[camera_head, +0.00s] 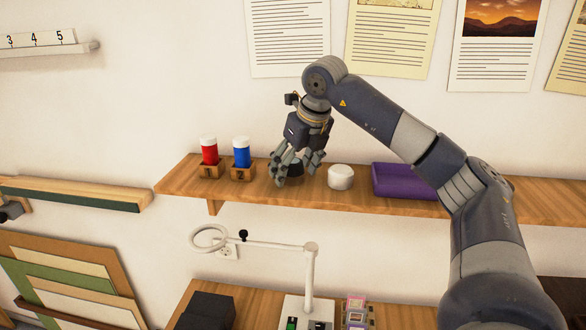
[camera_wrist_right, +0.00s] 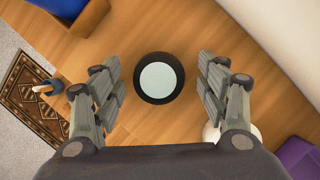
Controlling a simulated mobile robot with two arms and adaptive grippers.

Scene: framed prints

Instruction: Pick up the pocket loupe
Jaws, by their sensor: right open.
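The pocket loupe appears to be the short black cylinder with a pale round top (camera_wrist_right: 159,78) in the right wrist view. It stands on the wooden shelf (camera_wrist_right: 135,115), between and a little beyond the fingers. In the head view the dark loupe (camera_head: 295,168) is partly hidden behind the fingers. My right gripper (camera_head: 297,178) points down over the shelf. It is open and empty, with one finger to each side of the loupe and a gap on both sides in the wrist view (camera_wrist_right: 160,88). My left gripper is out of view.
A red bottle (camera_head: 209,152) and a blue bottle (camera_head: 241,153) stand in wooden holders to the left. A white round container (camera_head: 340,177) and a purple case (camera_head: 402,181) lie to the right. A ring lamp (camera_head: 310,265) rises below the shelf.

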